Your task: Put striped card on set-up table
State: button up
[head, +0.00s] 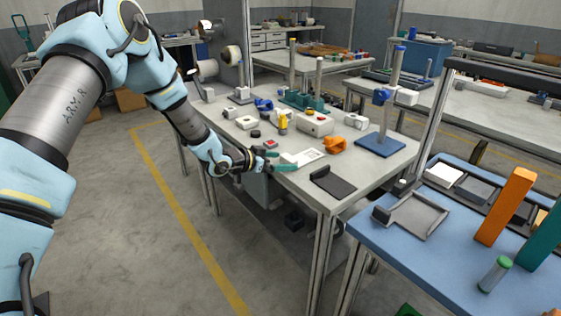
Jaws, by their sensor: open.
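My gripper (279,161) is at the left edge of the light grey table (378,150), with its teal fingers apart. A small flat white piece with faint markings (303,157) lies on the tabletop just right of the fingers. I cannot make out stripes on it, so I cannot tell if it is the striped card. Whether the fingers touch it is also unclear. No clearly striped card shows elsewhere. Which table is the set-up table is not marked; a blue-topped table (385,240) stands at the front right.
Near my gripper are a dark flat plate (333,182), an orange part (336,144), a red-marked block (270,144) and a white box (315,124). A blue-based stand (381,145) rises at the right. The blue table holds a grey tray (414,214) and an orange post (505,206). Floor at left is clear.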

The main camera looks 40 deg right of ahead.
jog(key=shift+r, duration=0.1)
jog(key=shift+a+r, duration=0.15)
jog(key=b+v, duration=0.2)
jog(key=v, duration=0.9)
jog(key=shift+a, duration=0.35)
jog(key=w+a+r+n+t+y, duration=0.1)
jog(key=w+a+n+t+y, duration=0.4)
jog(key=a, duration=0.8)
jog(key=w+a+r+n+t+y, duration=0.15)
jog(key=w+a+n+y, duration=0.35)
jog(key=a, duration=0.8)
jog(key=s+a+r+n+g+y, duration=0.1)
jog(key=s+a+r+n+g, duration=0.1)
jog(key=s+a, duration=0.4)
jog(key=s+a+r+n+g+y, duration=0.1)
jog(key=s+a+n, duration=0.4)
jog(key=a, duration=0.8)
jog(key=shift+s+a+r+g+y, duration=0.25)
jog(key=shift+s+r+g+y, duration=0.25)
jog(key=shift+s, duration=0.7)
